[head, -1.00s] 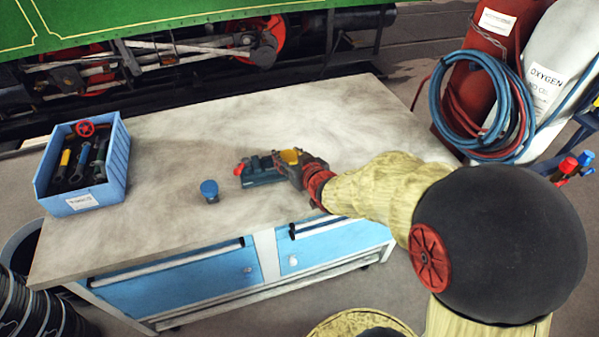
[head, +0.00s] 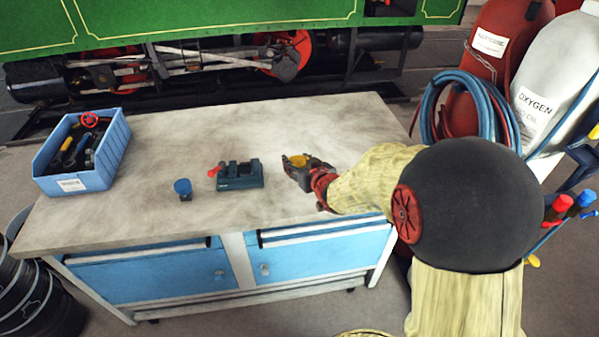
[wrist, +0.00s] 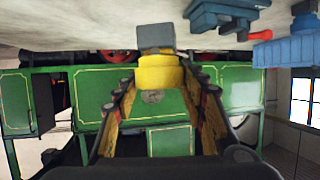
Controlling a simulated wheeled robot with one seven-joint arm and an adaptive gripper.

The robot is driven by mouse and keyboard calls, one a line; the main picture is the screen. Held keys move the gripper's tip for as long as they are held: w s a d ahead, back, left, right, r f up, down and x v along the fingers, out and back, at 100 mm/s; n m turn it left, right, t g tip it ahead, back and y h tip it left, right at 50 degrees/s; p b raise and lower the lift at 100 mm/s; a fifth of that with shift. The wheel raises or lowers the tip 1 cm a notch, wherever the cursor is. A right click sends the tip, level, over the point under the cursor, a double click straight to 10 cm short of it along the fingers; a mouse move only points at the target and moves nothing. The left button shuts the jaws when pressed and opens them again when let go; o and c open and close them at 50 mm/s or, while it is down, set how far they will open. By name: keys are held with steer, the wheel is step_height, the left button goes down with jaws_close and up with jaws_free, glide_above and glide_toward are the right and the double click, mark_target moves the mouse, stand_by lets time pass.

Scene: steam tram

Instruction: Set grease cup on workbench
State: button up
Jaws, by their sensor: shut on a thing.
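A yellow cup (head: 298,161), which I take for the grease cup, is held in my gripper (head: 297,170) over the right part of the workbench (head: 300,122). In the wrist view the yellow cup (wrist: 160,73) sits between the fingers of my gripper (wrist: 158,88), with its grey base beyond it toward the benchtop. My gripper is shut on it. I cannot tell whether the base touches the bench. A similar blue cup (head: 183,188) on a dark base stands on the bench further left.
A dark blue fixture (head: 240,177) with a red knob stands left of my gripper; it shows in the wrist view (wrist: 225,12). A blue tool bin (head: 83,150) is at the bench's left. Gas cylinders (head: 545,85) stand at right. The back middle of the benchtop is clear.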

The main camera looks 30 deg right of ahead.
steer(key=shift+w+d+f+b, duration=0.75)
steer(key=shift+w+d+f, duration=0.35)
steer(key=shift+f, duration=0.7)
steer(key=shift+w+d+f+b, duration=0.8)
steer(key=shift+d+f, duration=0.45)
steer(key=shift+f, duration=0.5)
steer(key=shift+w+d+f+b, duration=0.65)
steer(key=shift+w+d+f, duration=0.5)
steer(key=shift+f, duration=0.65)
steer(key=shift+s+f, duration=0.1)
steer(key=shift+s, duration=0.05)
steer(key=o, duration=1.4)
steer(key=shift+f, duration=0.1)
steer(key=shift+o, duration=0.4)
